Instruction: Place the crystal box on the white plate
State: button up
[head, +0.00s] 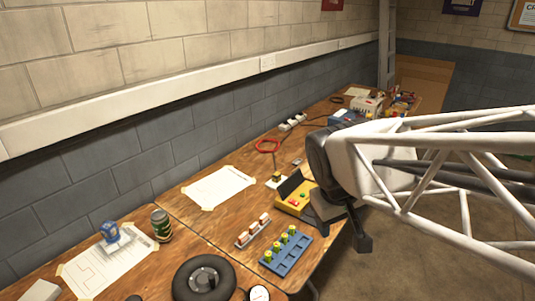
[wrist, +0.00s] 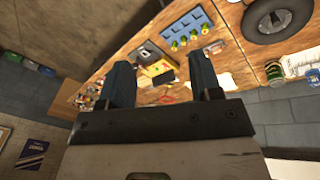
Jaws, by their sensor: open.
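I cannot tell for sure which thing is the crystal box. A small dark and yellow block (head: 277,176) sits on or by a small pale plate-like square (head: 272,185) in the head view, beyond a yellow device (head: 295,199). A blue box-like thing (head: 109,229) stands at a white base (head: 115,243) on a paper sheet at the front left. My gripper (wrist: 160,62) is open and empty in the wrist view, its two dark fingers apart above the bench. In the head view it is at the bench's right edge, beside the yellow device, partly hidden by my arm.
The wooden bench (head: 190,225) runs along the wall. On it are a blue rack (head: 286,256) with yellow-green pegs, a black wheel (head: 190,287), a green can (head: 161,226), a red ring (head: 267,146) and a taped paper (head: 220,187). Clutter stands at the far end.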

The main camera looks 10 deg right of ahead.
jog(key=s+a+m+y, duration=0.1)
jog(key=s+a+m, duration=0.1)
jog(key=s, duration=0.4)
jog(key=shift+s+f+t+y, duration=0.25)
jog(key=shift+t+y, duration=0.05)
jog(key=shift+y, duration=0.1)
dwell(0.9)
